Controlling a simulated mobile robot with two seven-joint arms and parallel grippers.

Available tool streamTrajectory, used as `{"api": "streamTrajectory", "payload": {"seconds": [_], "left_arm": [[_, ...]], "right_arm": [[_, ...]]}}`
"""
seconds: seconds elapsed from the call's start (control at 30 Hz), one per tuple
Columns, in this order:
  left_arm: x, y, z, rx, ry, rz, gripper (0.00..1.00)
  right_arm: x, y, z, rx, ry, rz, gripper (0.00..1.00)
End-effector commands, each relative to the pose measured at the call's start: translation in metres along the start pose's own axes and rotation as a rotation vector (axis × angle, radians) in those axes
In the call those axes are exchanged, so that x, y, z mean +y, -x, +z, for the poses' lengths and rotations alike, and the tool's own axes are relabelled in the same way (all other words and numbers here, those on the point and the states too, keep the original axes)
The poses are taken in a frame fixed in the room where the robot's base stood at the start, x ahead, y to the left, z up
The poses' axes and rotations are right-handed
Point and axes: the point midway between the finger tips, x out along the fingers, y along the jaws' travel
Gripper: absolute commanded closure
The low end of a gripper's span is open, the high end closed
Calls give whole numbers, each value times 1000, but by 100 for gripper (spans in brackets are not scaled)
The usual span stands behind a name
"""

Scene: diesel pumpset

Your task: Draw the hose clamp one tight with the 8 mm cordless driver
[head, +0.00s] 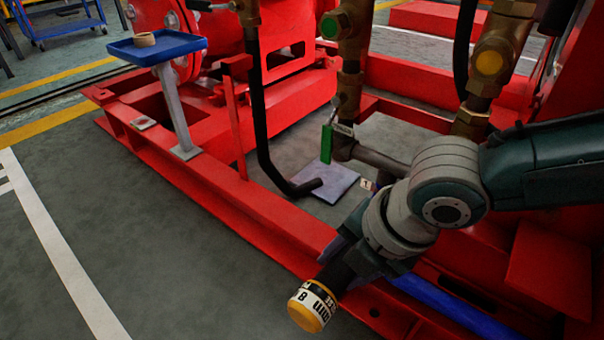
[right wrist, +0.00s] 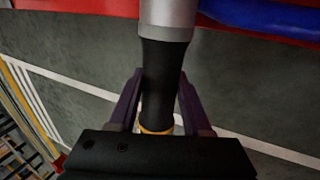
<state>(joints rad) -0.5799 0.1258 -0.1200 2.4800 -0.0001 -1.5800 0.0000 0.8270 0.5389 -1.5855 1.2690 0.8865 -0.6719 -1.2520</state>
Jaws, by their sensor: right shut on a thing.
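My right gripper (head: 347,260) is shut around the black grip of the cordless driver (head: 313,305), over the red skid's front rail. The driver's yellow end cap and white label with an 8 point down and left, toward the camera. In the right wrist view, the purple fingers (right wrist: 160,100) flank the driver's black grip (right wrist: 165,80), with its silver body beyond. A small white tag marked 1 (head: 367,184) shows beside the pipe end, just behind my wrist. Hose clamp one itself cannot be made out; my arm covers that area. My left gripper is not in view.
The red skid frame (head: 225,190) runs diagonally across. A blue tray (head: 155,48) on a post holds a tan ring (head: 145,40). A black bent pipe (head: 262,130), a green tag (head: 327,145) and brass valves (head: 495,55) stand behind. A blue hose (head: 450,308) lies below my arm. Floor at left is clear.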

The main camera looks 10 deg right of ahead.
Motion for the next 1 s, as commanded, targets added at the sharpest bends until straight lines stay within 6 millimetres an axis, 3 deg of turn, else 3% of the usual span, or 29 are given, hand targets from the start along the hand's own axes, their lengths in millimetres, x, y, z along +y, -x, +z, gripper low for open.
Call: {"api": "streamTrajectory", "payload": {"seconds": [1.0], "left_arm": [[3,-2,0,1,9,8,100]], "right_arm": [[0,1,9,-9,-2,1,100]]}}
